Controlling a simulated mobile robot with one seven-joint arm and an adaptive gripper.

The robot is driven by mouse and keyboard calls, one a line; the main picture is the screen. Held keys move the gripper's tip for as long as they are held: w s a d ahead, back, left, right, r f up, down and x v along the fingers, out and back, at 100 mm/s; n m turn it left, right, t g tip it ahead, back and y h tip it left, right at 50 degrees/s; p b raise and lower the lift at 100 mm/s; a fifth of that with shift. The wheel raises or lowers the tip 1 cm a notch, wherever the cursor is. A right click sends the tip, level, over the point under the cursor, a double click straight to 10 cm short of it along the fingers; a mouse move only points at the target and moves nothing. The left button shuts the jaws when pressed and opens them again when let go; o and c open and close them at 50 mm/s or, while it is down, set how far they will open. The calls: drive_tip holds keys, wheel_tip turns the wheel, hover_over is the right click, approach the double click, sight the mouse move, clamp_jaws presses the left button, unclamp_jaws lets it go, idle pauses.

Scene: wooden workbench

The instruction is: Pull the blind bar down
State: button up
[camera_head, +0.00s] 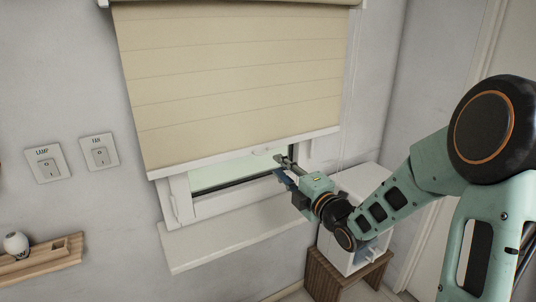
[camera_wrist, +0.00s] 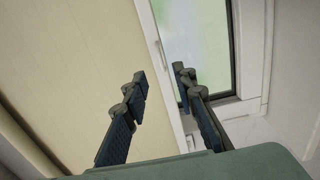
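The cream blind (camera_head: 230,75) hangs over most of the window. Its white bottom bar (camera_head: 215,158) slants across the window, with a strip of glass showing below. In the wrist view the bar (camera_wrist: 163,75) runs diagonally behind the gap between my fingers, and a small raised tab (camera_wrist: 160,53) shows on it. My gripper (camera_head: 281,166) is just below the right part of the bar. In the wrist view my gripper (camera_wrist: 160,80) is open, with nothing visibly held. I cannot tell whether the fingertips touch the bar.
The white window sill (camera_head: 225,235) juts out below the window. A white box (camera_head: 350,245) on a wooden stand (camera_head: 325,277) is under my arm at the right. Lamp (camera_head: 47,163) and fan (camera_head: 99,152) switches and a wooden shelf (camera_head: 40,262) are on the left wall.

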sight(265, 154)
drive_tip(key=p+x, duration=0.2)
drive_tip(key=x, duration=0.7)
drive_tip(key=shift+s, duration=0.1)
clamp_jaws()
